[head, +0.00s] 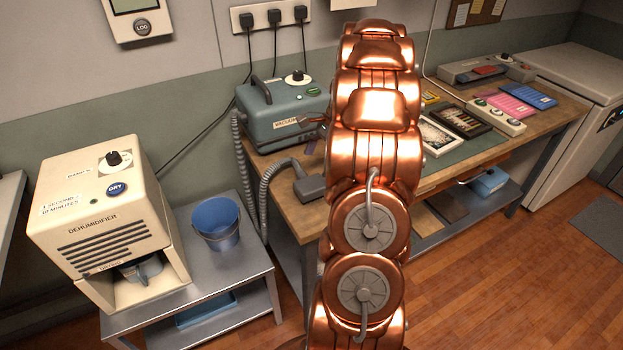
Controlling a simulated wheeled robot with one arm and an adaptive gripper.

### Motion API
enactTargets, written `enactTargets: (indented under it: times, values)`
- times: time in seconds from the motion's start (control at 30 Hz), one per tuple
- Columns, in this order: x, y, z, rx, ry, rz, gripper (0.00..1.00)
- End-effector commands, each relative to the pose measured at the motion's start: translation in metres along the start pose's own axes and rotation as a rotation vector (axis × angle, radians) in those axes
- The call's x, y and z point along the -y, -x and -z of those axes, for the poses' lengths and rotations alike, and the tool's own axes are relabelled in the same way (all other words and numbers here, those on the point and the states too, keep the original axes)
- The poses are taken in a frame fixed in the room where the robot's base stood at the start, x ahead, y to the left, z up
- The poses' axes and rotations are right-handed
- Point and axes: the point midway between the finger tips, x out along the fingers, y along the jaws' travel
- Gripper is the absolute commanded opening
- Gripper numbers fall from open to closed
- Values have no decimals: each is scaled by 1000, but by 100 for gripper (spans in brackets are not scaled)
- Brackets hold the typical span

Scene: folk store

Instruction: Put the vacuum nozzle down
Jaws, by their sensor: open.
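The grey vacuum nozzle (311,188) lies on the left front part of the wooden workbench (290,215), close to its edge. Its grey ribbed hose (268,190) loops off the left side of the bench. The blue-grey vacuum (278,115) stands behind it against the wall. My copper arm rises through the middle of the view and hides much of the bench. Only a small copper part of my gripper (317,120) shows at the arm's left side, in front of the vacuum. It is open and apart from the nozzle; its fingertips are mostly hidden.
A cream dehumidifier (105,235) and a blue bucket (216,222) stand on a metal table (240,262) at the left. Picture frames (440,135), a switch box (497,112) and pink and blue packs lie on the bench's right part.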

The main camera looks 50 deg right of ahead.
Motion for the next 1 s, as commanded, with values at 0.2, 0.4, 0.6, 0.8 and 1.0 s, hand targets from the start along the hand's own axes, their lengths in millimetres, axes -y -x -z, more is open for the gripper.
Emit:
enactTargets:
  times: [0.2, 0.4, 0.6, 0.8, 1.0]
  values:
    - [1, 26, 1, -1, 1, 2, 93]
    - [0, 37, 0, 0, 0, -1, 93]
    - [-1, 38, -5, -1, 13, -5, 93]
    - [-12, 32, -56, -27, 167, -47, 93]
    - [-46, 20, -130, -61, 427, -122, 93]
